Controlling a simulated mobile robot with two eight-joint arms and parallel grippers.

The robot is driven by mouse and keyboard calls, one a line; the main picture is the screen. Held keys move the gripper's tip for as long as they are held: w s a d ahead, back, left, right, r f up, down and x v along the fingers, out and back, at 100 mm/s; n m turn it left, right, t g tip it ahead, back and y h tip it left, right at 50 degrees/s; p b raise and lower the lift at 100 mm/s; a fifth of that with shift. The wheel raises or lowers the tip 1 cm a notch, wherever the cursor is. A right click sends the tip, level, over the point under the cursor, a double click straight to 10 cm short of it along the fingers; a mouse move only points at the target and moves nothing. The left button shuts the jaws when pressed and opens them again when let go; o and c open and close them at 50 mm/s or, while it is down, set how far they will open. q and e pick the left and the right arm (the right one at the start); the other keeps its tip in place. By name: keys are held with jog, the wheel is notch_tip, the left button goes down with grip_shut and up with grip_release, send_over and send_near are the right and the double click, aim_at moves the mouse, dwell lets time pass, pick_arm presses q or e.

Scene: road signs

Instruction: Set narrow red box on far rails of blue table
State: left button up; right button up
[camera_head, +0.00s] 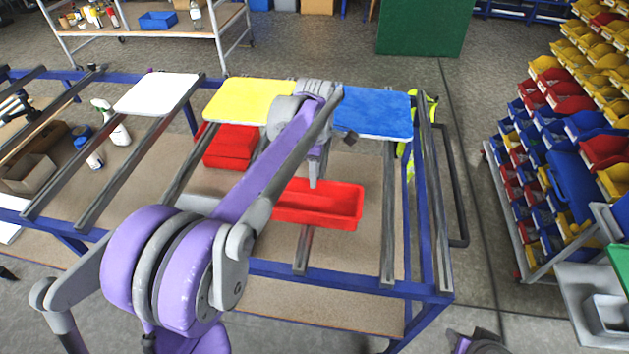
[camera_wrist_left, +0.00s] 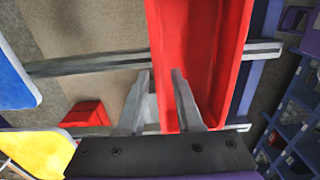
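The narrow red box (camera_head: 335,208) is a long open tray lying crosswise over the rails of the blue table (camera_head: 350,280), around the middle of its depth. My left gripper (camera_head: 313,180) points down at the box's far side wall. In the left wrist view, the left gripper (camera_wrist_left: 160,78) has its fingers apart. One finger is outside the wall of the red box (camera_wrist_left: 205,50) and the other is over its inside. I cannot tell whether either finger touches it. My right gripper is not in view.
Yellow (camera_head: 250,100), blue (camera_head: 373,111) and white (camera_head: 156,93) panels lie along the table's far side. Another red box (camera_head: 230,145) sits left of my arm. A rack of coloured bins (camera_head: 570,130) stands at the right.

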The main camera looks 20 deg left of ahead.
pick_arm(q)
notch_tip(320, 180, up, 9)
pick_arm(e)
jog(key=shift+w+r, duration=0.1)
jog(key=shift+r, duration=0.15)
pick_arm(q)
jog(key=shift+f, duration=0.15)
